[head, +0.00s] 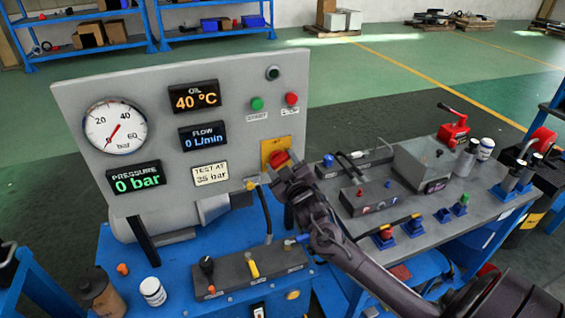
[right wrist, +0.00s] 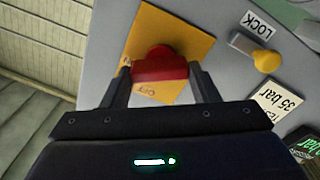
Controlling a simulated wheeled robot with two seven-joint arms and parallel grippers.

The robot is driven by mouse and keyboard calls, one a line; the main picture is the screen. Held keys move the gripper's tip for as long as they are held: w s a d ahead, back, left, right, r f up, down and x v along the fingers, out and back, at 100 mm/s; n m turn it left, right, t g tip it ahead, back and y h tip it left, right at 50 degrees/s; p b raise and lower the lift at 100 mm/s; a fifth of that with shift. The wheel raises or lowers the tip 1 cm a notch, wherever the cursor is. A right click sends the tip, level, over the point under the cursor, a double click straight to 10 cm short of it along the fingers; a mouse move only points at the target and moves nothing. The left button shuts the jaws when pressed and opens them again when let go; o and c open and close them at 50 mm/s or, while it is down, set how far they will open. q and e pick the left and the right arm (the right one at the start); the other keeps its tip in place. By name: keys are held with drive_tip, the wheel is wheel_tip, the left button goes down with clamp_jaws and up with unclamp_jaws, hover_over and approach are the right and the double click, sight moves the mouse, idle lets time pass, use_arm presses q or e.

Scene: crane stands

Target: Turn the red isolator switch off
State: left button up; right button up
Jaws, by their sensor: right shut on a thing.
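The red isolator switch (head: 279,158) sits on a yellow plate (head: 272,146) at the lower right of the grey panel. In the right wrist view the red knob (right wrist: 160,65) lies between the two fingers, in front of its yellow plate (right wrist: 187,38). My right gripper (head: 284,172) is shut on the red knob. The gripper hides part of the switch and plate in the head view. Lettering shows on the plate, but the knob's pointing direction is hard to tell. My left gripper is not in view.
The grey panel (head: 75,92) carries a pressure gauge (head: 115,126), displays, and green and red buttons. A yellow lock knob (right wrist: 266,61) is beside the switch. A blue bench (head: 185,262) with levers stands below, and a bench with tools is at the right.

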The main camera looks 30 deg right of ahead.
drive_tip(key=n+p, duration=0.1)
drive_tip(key=n, duration=0.5)
drive_tip(key=shift+a+n, duration=0.1)
drive_tip(key=shift+n, duration=0.2)
drive_tip(key=n+p, duration=0.1)
drive_tip(key=n, duration=0.4)
drive_tip(key=shift+a+f, duration=0.1)
drive_tip(key=shift+n, duration=0.3)
drive_tip(key=o, duration=1)
drive_tip(key=shift+w, duration=0.1)
